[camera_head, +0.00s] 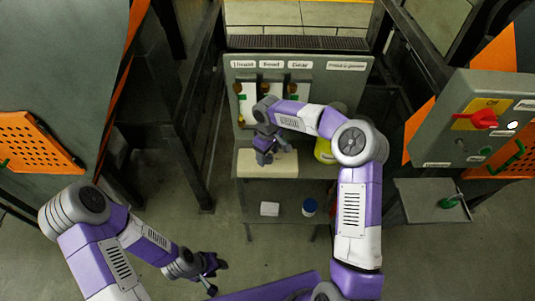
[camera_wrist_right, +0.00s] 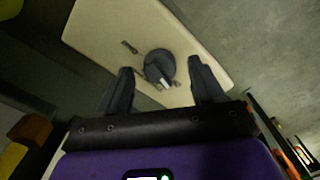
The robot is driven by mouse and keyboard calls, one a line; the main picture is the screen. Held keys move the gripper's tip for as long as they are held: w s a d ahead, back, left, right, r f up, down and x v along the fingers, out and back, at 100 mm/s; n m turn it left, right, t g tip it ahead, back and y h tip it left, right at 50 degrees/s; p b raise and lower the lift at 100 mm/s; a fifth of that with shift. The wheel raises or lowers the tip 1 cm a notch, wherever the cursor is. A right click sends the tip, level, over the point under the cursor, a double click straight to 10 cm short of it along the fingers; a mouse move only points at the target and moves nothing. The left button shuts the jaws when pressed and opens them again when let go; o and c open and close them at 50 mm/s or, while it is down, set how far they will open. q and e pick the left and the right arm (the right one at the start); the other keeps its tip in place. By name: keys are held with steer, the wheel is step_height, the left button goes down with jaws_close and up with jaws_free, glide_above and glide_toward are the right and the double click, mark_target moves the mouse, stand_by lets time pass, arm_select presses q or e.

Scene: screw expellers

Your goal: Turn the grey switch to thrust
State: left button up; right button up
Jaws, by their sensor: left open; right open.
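The grey switch (camera_wrist_right: 159,68) is a round dark knob with a pale pointer mark, on a beige panel (camera_wrist_right: 105,22) in the right wrist view. Small dark markings beside the knob are too blurred to read. My right gripper (camera_wrist_right: 160,85) is open, with one finger on each side of the knob; whether they touch it I cannot tell. In the head view my right gripper (camera_head: 266,155) is over the beige box (camera_head: 252,171) and hides the knob. My left gripper (camera_head: 216,278) is open and empty, low at the left, far from the box.
A grey board (camera_head: 345,85) with label plates stands behind the box. A yellow container (camera_head: 323,150) is right of it. A white block (camera_head: 269,209) and a blue jar (camera_head: 309,207) are on the lower shelf. A red rotary switch (camera_head: 484,119) is on the right-hand cabinet.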

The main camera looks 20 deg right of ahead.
steer(key=shift+f, duration=0.5)
steer(key=shift+c, duration=0.4)
steer(key=c, duration=1)
